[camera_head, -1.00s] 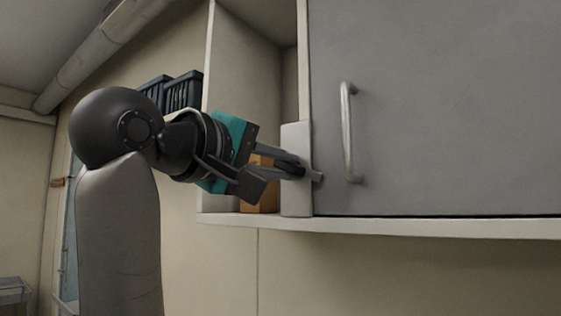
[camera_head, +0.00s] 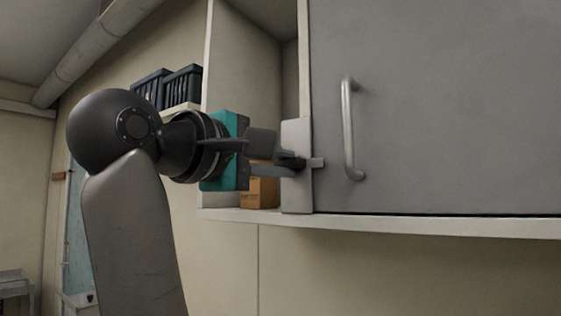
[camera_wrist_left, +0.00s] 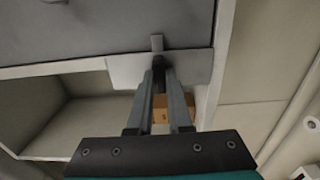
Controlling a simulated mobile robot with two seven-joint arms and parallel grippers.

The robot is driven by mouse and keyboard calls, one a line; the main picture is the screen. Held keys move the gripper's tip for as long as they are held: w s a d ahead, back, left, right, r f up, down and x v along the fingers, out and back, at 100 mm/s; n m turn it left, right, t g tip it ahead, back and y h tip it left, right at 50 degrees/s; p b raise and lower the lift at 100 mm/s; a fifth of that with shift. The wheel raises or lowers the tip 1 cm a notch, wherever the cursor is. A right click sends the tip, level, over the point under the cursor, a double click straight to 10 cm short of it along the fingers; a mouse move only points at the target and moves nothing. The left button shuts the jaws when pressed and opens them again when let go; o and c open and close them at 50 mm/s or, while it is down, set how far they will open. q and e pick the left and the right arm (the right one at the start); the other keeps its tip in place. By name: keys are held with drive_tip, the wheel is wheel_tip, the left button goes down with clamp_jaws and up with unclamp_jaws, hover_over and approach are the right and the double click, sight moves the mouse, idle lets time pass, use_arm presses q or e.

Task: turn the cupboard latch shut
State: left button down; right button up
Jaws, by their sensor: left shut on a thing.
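The cupboard latch is a small grey bar (camera_head: 316,162) on a pale plate (camera_head: 297,190) at the left edge of the grey cupboard door (camera_head: 440,110). The bar lies about level and its tip reaches over the door's edge. My left gripper (camera_head: 288,162) comes in from the left and is shut on the latch. In the left wrist view the fingers (camera_wrist_left: 159,80) close around the latch's dark knob, and the bar (camera_wrist_left: 157,43) points up onto the door. The fingers partly hide the knob. My right gripper is not in view.
The door has a long bar handle (camera_head: 348,130) to the right of the latch. An orange-brown box (camera_head: 260,192) stands in the open compartment behind my fingers. Dark bins (camera_head: 182,87) sit farther left. The cupboard's bottom ledge (camera_head: 400,226) runs below.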

use_arm(q)
drive_tip(key=c, duration=0.8)
unclamp_jaws()
drive_tip(key=shift+c, duration=0.2)
drive_tip(key=b+v, duration=0.2)
drive_tip(key=v, duration=1.3)
drive_tip(key=shift+b, duration=0.4)
drive_tip(key=shift+s+a, duration=0.1)
drive_tip(key=shift+s, duration=0.05)
